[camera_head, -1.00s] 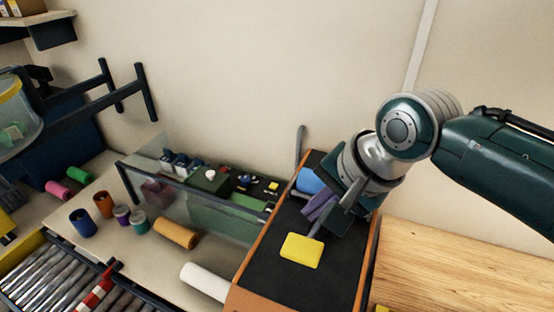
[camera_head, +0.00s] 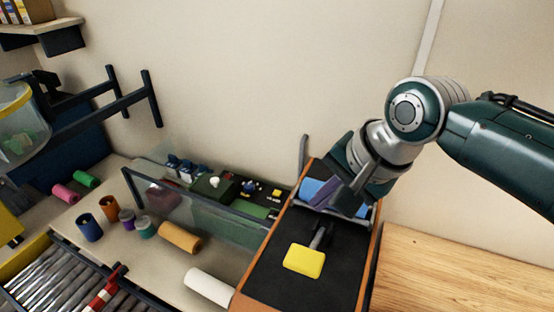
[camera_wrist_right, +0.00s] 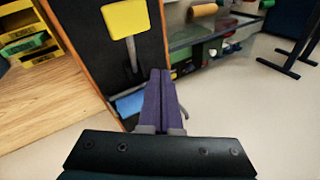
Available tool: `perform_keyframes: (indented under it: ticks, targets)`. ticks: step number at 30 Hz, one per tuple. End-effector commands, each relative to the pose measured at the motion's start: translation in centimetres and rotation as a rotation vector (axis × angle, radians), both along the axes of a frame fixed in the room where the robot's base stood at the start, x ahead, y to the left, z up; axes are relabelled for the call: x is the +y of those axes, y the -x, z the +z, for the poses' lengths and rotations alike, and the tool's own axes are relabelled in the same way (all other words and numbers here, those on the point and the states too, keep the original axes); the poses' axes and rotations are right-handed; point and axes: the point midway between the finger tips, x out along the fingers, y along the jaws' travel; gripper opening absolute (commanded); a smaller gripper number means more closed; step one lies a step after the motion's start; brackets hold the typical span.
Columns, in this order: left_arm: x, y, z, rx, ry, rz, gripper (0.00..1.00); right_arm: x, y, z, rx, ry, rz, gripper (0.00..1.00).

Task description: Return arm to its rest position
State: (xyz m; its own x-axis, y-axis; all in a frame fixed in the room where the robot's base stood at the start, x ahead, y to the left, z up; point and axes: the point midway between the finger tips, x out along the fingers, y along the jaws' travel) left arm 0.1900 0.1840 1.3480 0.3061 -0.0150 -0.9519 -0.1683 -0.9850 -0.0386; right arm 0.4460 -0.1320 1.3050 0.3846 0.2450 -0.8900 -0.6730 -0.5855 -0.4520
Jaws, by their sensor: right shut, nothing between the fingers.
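My right gripper (camera_head: 326,196) is above the far end of a black-topped bench with orange edges (camera_head: 285,287). Its purple fingers are together and empty in the right wrist view (camera_wrist_right: 160,92). A yellow-headed tool (camera_head: 304,261) with a dark handle lies on the black surface, apart from the fingers; it also shows in the right wrist view (camera_wrist_right: 125,19). A blue roll (camera_head: 311,187) lies at the bench's far end, partly hidden by the gripper. My left gripper is not in view.
A glass-fronted box (camera_head: 190,205) with small parts stands left of the bench. Coloured spools and a white roll (camera_head: 209,288) are on the table. A wooden surface (camera_head: 440,270) is clear at right. Dark rails (camera_head: 100,108) jut out at upper left.

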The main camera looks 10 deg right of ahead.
Motion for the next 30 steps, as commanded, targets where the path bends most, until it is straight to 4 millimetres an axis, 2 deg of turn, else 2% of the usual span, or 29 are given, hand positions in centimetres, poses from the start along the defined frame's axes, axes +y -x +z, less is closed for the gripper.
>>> perform_keyframes:
  ticks: [4, 7, 10, 13, 18, 21, 25, 30]
  targets:
    - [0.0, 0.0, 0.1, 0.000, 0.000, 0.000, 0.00, 0.1, 0.3, 0.0, 0.000, 0.003, 0.011, 0.00]
    - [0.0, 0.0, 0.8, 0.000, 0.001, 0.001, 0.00, 0.8, 1.9, 0.2, -0.006, 0.025, 0.084, 0.00]
    - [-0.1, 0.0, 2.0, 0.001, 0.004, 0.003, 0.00, 1.8, 5.4, 0.7, -0.026, 0.077, 0.239, 0.00]
    - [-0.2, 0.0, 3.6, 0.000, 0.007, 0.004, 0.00, 2.1, 10.1, 2.1, -0.060, 0.162, 0.429, 0.00]
    - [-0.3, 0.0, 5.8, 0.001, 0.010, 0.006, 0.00, -0.2, 17.8, 6.0, -0.096, 0.343, 0.697, 0.00]
    - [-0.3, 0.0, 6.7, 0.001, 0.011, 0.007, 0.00, -2.2, 21.4, 8.4, -0.089, 0.442, 0.807, 0.00]
    - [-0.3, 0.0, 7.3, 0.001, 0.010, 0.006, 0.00, -4.2, 24.4, 10.7, -0.068, 0.533, 0.898, 0.00]
    - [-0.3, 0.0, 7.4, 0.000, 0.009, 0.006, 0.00, -5.2, 25.7, 11.7, -0.055, 0.575, 0.941, 0.00]
